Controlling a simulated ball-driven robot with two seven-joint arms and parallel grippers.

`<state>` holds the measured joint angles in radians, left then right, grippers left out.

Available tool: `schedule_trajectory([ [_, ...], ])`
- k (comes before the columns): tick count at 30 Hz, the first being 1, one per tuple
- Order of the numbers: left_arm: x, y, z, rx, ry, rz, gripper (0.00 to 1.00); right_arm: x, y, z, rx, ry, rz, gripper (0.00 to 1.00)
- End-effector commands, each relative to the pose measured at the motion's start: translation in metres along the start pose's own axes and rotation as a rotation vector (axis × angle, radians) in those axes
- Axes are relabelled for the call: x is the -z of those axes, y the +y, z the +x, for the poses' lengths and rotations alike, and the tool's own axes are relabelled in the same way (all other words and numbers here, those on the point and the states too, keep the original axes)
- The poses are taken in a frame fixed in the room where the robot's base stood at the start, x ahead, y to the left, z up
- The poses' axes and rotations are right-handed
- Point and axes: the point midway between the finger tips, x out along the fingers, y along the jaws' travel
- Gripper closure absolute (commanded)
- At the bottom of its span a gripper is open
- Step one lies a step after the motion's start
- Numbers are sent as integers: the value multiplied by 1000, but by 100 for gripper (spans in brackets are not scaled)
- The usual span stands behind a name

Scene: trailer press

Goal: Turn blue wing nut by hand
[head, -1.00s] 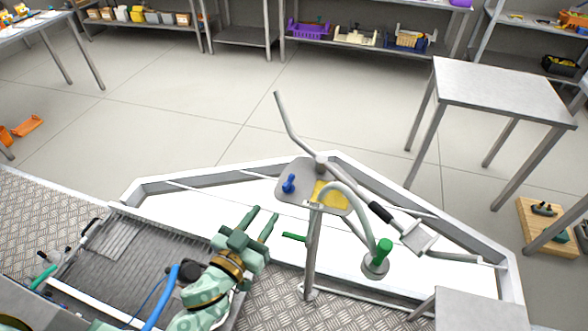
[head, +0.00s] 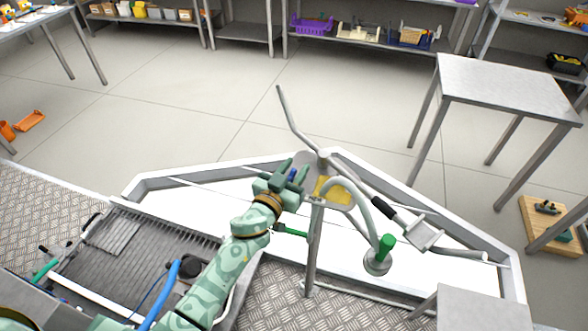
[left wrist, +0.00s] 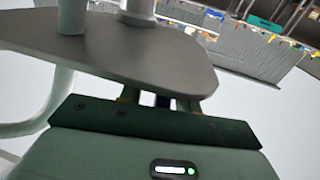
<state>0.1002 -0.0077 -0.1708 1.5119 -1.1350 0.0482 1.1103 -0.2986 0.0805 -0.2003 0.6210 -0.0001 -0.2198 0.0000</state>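The blue wing nut (head: 292,175) is at the left part of a grey plate (head: 341,199) on the trailer's front stand, partly hidden by my left gripper. My left gripper (head: 295,168) reaches the plate from the lower left, its two fingers apart on either side of the nut. In the left wrist view the plate (left wrist: 130,55) covers the fingertips (left wrist: 160,97). A bit of blue (left wrist: 155,99) shows between the fingers, with light gaps beside it; contact cannot be told. My right gripper is in neither view.
A bent grey bar (head: 289,112) rises behind the plate. A yellow patch (head: 330,188), a curved tube and a green-handled part (head: 385,246) are to its right. Open floor lies beyond.

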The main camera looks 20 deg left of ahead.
Motion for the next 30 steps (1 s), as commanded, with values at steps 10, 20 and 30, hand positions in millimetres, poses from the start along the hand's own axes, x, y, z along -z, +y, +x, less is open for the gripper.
schedule_trajectory([
  [10, 0, 0, 0, -1, 0, 0, 100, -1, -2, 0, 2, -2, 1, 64],
  [20, 2, 0, -1, -88, -1, 4, 100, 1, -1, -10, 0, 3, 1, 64],
  [30, 2, 3, -1, -363, -2, 7, 100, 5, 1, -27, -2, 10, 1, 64],
])
